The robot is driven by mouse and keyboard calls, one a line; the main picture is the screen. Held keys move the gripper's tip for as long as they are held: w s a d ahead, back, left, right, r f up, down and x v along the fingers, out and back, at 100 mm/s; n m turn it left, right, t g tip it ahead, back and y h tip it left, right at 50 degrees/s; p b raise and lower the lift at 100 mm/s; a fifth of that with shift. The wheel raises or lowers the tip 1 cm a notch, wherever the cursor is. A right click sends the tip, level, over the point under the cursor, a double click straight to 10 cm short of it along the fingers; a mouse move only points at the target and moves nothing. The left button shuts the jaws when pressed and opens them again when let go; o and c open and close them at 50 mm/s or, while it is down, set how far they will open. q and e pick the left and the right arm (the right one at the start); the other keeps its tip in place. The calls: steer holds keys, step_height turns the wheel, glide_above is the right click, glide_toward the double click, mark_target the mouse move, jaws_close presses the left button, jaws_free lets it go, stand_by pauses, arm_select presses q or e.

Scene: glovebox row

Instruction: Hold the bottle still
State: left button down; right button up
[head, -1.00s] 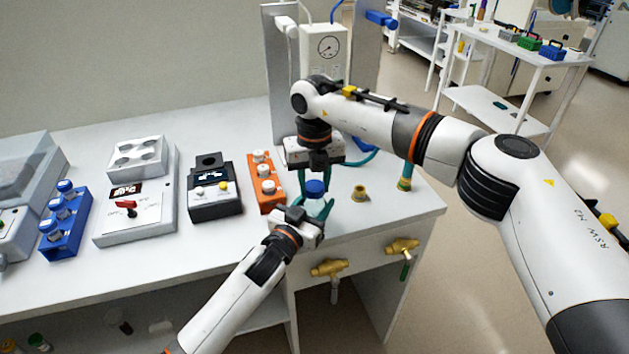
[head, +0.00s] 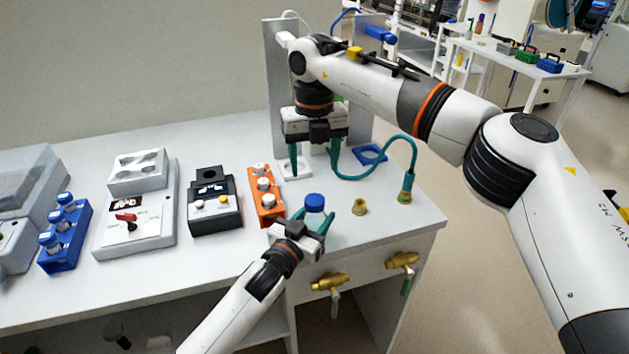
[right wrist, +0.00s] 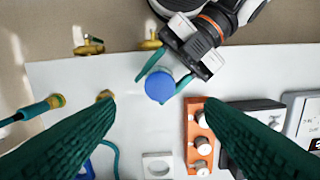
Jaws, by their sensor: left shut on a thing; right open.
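The bottle, topped by a blue cap (head: 314,203), stands upright near the front right of the bench. Its cap shows as a blue disc in the right wrist view (right wrist: 159,86); its body is mostly hidden. My left gripper (head: 316,215) is shut on the bottle from the front, its green fingers on either side below the cap. My right gripper (head: 315,160) is open and empty, fingers pointing down, behind and above the bottle. In the right wrist view its two green fingers (right wrist: 157,108) are wide apart, with the cap between and beyond their tips.
An orange rack (head: 265,192) with white-capped vials stands left of the bottle. A brass fitting (head: 359,206) and a teal hose (head: 410,160) are to its right. A white square holder (head: 295,170) and blue square frame (head: 370,154) lie behind. Brass valves (head: 328,283) jut from the bench front.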

steer(key=shift+r, duration=1.5)
arm_select(q)
steer(key=c, duration=0.6)
jaws_free()
steer(key=shift+o, duration=0.2)
steer(key=v, duration=1.2)
steer(key=shift+b, duration=0.35)
arm_select(e)
steer(key=shift+f, duration=0.35)
arm_select(q)
steer(key=shift+s+f, duration=0.1)
arm_select(e)
steer(key=shift+f, duration=0.1)
